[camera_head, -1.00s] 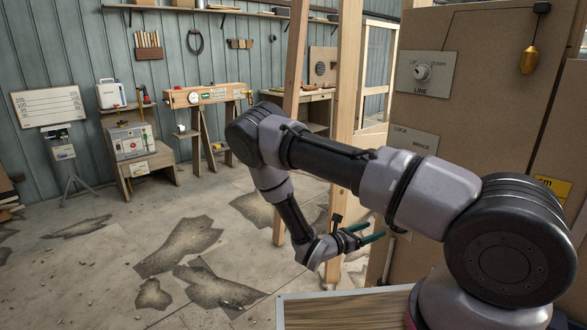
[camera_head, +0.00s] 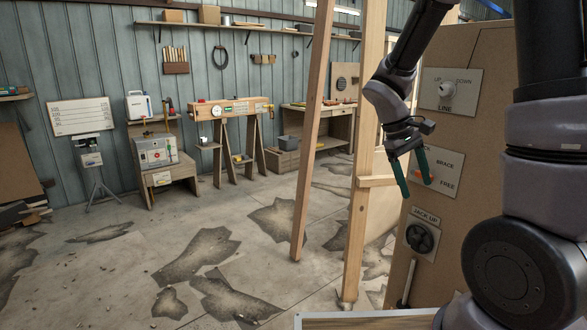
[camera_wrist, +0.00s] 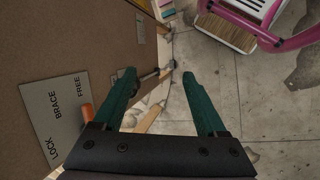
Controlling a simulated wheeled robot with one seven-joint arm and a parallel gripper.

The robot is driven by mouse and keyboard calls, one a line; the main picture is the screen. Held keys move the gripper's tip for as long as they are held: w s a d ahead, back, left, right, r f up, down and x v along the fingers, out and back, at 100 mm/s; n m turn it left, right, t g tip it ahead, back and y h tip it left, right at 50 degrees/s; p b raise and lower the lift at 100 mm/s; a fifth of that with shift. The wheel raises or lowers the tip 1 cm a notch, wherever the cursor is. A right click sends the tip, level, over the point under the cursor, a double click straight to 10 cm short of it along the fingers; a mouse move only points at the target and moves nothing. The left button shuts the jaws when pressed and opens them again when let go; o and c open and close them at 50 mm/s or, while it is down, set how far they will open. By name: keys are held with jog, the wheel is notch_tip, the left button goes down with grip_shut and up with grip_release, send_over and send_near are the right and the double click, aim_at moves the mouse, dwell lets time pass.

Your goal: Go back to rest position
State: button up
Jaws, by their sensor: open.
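My gripper (camera_head: 412,176) hangs from my raised arm in the head view, its two green fingers pointing down. It is in front of a tan panel (camera_head: 470,215) at the right. In the wrist view my gripper (camera_wrist: 160,85) is open, with nothing between its fingers. A plate marked LOCK, BRACE, FREE (camera_wrist: 58,118) lies left of the fingers there.
The panel also carries a LINE knob (camera_head: 447,90) and a JACK UP knob (camera_head: 422,237). Wooden posts (camera_head: 362,215) stand left of my gripper. A workbench (camera_head: 228,108) and a machine on a stand (camera_head: 157,152) are at the back wall. The cracked floor at left is open.

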jog(key=s+a+r+m+t+y, duration=0.2)
jog(key=s+r+m+t+y, duration=0.1)
jog(key=r, duration=0.6)
jog(key=s+a+r+m+t+y, duration=0.2)
jog(key=s+r+m+t+y, duration=0.1)
jog(key=s+r+m+t, duration=0.2)
jog(key=a+v, duration=0.1)
jog(key=v, duration=0.4)
jog(key=shift+r, duration=0.3)
